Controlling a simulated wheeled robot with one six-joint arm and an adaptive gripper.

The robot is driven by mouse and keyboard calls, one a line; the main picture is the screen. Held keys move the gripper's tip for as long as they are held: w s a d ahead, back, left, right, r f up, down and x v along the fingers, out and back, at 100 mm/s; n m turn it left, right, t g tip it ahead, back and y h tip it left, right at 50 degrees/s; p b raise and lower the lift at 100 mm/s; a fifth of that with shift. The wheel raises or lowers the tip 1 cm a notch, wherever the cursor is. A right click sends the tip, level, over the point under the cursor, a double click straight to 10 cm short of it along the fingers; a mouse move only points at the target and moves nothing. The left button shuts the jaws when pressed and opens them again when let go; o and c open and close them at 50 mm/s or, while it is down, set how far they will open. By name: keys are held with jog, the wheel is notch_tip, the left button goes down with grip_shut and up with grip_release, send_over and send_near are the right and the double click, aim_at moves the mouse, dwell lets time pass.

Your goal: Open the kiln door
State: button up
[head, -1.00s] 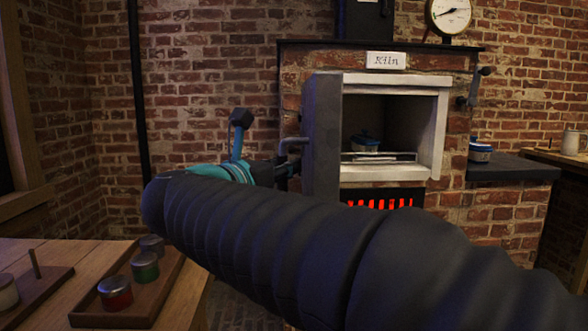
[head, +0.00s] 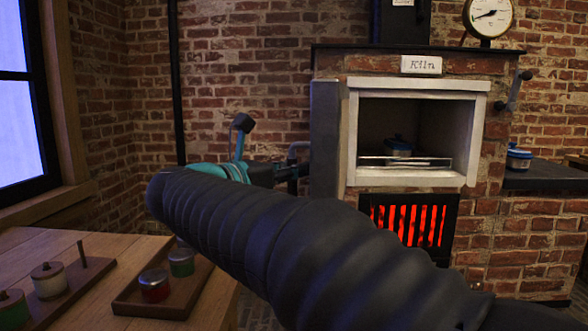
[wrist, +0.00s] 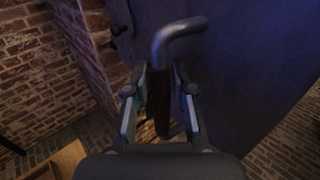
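The kiln (head: 330,64) stands in the head view with its chamber uncovered. Its dark door (head: 323,140) is swung out at the left side of the opening and is seen nearly edge-on. In the wrist view the door's face (wrist: 235,70) fills the right side. The bent door handle (wrist: 180,31) runs down between the fingers of my gripper (wrist: 161,75). The fingers look closed in on both sides of the handle bar. In the head view my arm hides most of the gripper; the handle (head: 296,148) shows at the door's left.
Red glow shows behind the grate (head: 408,222). A wooden table (head: 95,250) with jars and a tray (head: 140,303) is at the left. A dark shelf (head: 550,177) with another jar (head: 519,158) is at the right.

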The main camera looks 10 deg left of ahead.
jog(key=o, duration=0.4)
jog(key=shift+s+a, duration=0.15)
jog(key=shift+s, duration=0.05)
jog(key=shift+c, duration=0.2)
jog(key=shift+w, duration=0.1)
jog(key=v, duration=1.2)
